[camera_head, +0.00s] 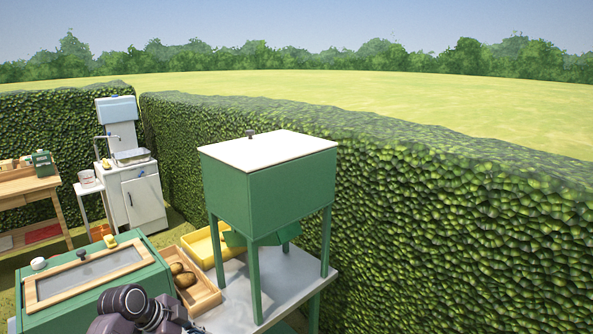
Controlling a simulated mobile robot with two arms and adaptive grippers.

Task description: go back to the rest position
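A dark grey part of my arm (140,308) shows at the bottom left edge, in front of the green box with the framed lid. Its far end (182,322) runs off to the lower right and is cut by the picture edge. It looks like my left arm, and I cannot make out whether its fingers are open or shut or whether they hold anything. My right gripper does not show.
A green cabinet with a white lid (268,150) stands on legs over a grey table (240,305). Beside it are a wooden tray of brown items (205,297) and a yellow tray (199,246). A green box (153,275), white sink cabinet (143,200) and tall hedge (440,220) surround them.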

